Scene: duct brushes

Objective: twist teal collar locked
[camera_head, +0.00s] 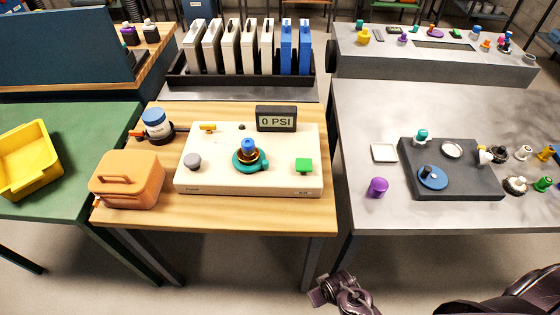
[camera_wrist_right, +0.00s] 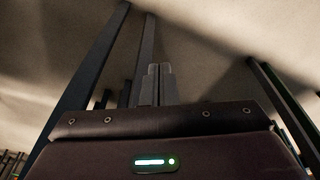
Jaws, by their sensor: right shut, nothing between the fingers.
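The teal collar (camera_head: 250,163) is a ring with a small tab at its right side. It sits around a brass and blue fitting (camera_head: 248,147) in the middle of a cream panel (camera_head: 220,181) on the wooden table. My right gripper (camera_head: 322,297) is low in front of the tables, well apart from the collar. In the right wrist view its two fingers (camera_wrist_right: 160,72) are together with nothing between them. My left gripper is not in view. Whether the collar is locked cannot be told.
A display (camera_head: 276,119) reading 0 PSI stands at the panel's back edge. An orange case (camera_head: 127,180) stands at left. A grey table (camera_head: 370,225) with small parts is at right.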

